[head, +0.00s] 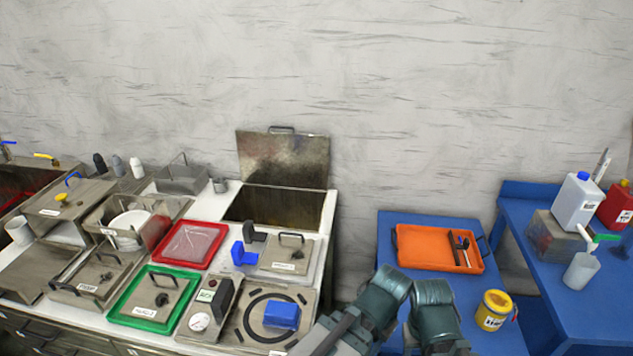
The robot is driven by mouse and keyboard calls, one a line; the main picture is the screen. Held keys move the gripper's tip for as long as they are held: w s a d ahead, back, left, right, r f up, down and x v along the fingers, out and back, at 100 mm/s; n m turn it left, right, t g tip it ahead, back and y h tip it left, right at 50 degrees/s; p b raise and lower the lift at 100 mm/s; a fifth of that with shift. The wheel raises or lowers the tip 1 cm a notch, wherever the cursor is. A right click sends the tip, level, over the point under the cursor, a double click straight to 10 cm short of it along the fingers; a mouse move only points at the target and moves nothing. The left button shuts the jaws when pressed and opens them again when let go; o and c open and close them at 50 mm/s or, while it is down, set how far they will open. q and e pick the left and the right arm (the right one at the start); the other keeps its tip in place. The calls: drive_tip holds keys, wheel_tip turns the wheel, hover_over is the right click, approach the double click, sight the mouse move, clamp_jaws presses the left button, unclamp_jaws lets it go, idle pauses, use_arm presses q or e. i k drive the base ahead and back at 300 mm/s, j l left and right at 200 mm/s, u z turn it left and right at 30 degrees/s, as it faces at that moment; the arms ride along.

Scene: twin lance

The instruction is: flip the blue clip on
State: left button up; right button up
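Two blue pieces could be the blue clip, and I cannot tell for certain which is meant. One is a small blue bracket-shaped piece (244,255) on the white counter, beside a dark grey upright block. The other is a blue block (282,315) lying on the steel plate with a dark ring. My two teal and grey arms show at the bottom centre, right of both pieces and apart from them. I make out no fingertips of either gripper.
An open steel basin (276,207) with a raised lid is at the back. A red tray (190,244), a green-framed tray (151,300) and a steel lidded box (289,255) crowd the counter. An orange tray (425,249) and a yellow tub (494,310) stand on the blue table.

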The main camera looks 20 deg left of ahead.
sight(239, 255)
drive_tip(key=u, duration=1.3)
